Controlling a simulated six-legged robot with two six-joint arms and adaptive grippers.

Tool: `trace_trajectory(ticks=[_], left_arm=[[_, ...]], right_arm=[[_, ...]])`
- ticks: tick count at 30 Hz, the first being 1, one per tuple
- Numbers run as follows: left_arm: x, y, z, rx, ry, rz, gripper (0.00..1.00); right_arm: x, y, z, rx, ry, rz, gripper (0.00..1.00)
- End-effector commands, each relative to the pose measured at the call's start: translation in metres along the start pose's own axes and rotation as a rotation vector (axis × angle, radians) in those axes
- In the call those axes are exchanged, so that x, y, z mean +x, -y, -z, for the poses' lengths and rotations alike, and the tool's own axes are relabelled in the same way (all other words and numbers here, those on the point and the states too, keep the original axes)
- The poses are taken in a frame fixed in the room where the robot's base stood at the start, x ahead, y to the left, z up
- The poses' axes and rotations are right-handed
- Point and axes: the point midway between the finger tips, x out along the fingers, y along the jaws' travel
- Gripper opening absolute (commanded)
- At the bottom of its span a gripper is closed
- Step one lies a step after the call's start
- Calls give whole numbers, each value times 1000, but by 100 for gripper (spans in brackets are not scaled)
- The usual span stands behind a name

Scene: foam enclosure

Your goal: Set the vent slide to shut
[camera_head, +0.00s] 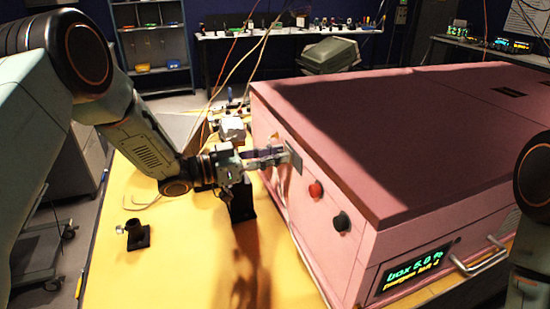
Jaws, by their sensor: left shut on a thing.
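The pink foam enclosure (375,215) stands on the yellow table, its long side facing my left arm. A small grey plate (295,160), which looks like the vent slide, is on that side near its upper edge. My left gripper (280,155) is at this plate, shut on its small handle. The fingers hide the handle and part of the plate, so I cannot tell the slide's position. My right gripper is out of view; only part of my right arm shows at the right edge.
A red button (315,190) and a black knob (341,221) sit on the same side, right of the plate. A lit display (415,269) and metal handle (481,258) are nearer. A black clamp block (133,235) stands on the yellow table (180,270), whose front left is mostly clear.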

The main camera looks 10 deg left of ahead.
Motion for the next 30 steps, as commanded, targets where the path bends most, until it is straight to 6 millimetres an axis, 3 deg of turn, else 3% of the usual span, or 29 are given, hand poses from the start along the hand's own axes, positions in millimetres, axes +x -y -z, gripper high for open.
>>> trace_trajectory(ticks=[2, 3, 10, 22, 30], left_arm=[[0, 3, 2, 4, -3, 6, 0], [0, 3, 2, 4, -3, 7, 25], [0, 2, 2, 3, -3, 5, 44], [-6, 2, 2, 2, -3, 5, 45], [-50, 3, 2, 0, -5, 9, 45]], right_arm=[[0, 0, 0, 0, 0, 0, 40], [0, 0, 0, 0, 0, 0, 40], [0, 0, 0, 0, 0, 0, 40], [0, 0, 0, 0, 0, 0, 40], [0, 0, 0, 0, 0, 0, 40]])
